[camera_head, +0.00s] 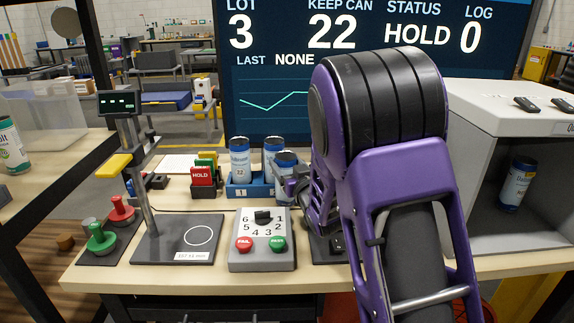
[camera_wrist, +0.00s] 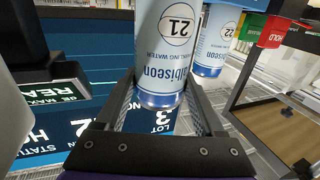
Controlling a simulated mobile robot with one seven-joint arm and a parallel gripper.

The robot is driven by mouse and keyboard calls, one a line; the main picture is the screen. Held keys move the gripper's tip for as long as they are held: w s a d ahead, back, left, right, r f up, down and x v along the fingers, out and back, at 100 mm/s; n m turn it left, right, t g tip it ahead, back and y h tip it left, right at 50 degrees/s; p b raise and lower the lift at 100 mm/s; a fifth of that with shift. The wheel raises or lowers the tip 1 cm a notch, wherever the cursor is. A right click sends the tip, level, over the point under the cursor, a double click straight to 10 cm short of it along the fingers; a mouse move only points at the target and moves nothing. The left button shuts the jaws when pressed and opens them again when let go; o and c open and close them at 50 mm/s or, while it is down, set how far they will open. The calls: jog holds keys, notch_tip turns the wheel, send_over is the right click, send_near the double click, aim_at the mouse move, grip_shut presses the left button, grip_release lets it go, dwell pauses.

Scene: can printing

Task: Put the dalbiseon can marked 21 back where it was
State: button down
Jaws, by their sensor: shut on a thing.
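The light-blue dalbiseon can marked 21 (camera_wrist: 172,48) is between the two fingers of my gripper (camera_wrist: 162,95) in the wrist view, and the gripper is shut on it. A can marked 22 (camera_wrist: 215,40) stands close behind it there. In the head view my gripper (camera_head: 292,186) is at the right end of a blue rack (camera_head: 238,191). Two cans, left (camera_head: 240,160) and middle (camera_head: 272,150), stand upright at the rack. A third can (camera_head: 286,162) beside my gripper is partly hidden. Whether the held can touches the rack cannot be told.
A HOLD card stand (camera_head: 203,176) is left of the rack. In front are a dial box (camera_head: 262,256) with red and green buttons and a gauge stand (camera_head: 178,247). Another can (camera_head: 516,184) is in the grey cabinet (camera_head: 466,190) at right. My arm hides the table's right middle.

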jog(key=shift+f, duration=0.2)
grip_release()
jog(key=shift+r, duration=0.1)
jog(key=shift+r, duration=0.2)
jog(key=shift+s+d+f, duration=0.1)
jog(key=shift+s+d, duration=0.05)
jog(key=shift+s, duration=0.2)
jog(key=v, duration=1.1)
jog(key=shift+d+b, duration=0.2)
jog(key=shift+b, duration=0.1)
